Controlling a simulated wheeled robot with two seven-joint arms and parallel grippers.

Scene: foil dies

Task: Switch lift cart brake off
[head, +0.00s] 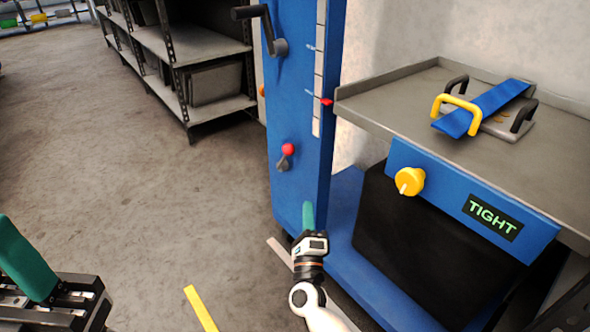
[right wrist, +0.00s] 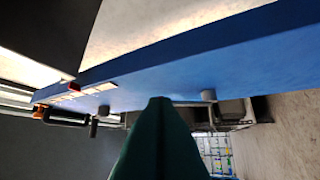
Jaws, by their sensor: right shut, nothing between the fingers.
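The lift cart is a blue upright column (head: 303,185) with a white scale strip. A small grey lever with a red knob (head: 288,150) sits low on its face, the knob pointing up; I see no label on it. A black-handled crank (head: 279,46) is near the top. My right gripper (head: 308,213) is shut and empty, its green fingertips below the red-knobbed lever and apart from it in the head view. In the right wrist view the green fingers (right wrist: 160,140) point at the blue column (right wrist: 180,75). My left gripper (head: 28,262) shows only partly at lower left.
A grey worktop (head: 400,95) at right holds a plate with black handles, a blue strap and a yellow handle. Its blue front has a yellow knob (head: 410,181) and a "TIGHT" display (head: 492,217). Shelving (head: 200,45) stands behind left.

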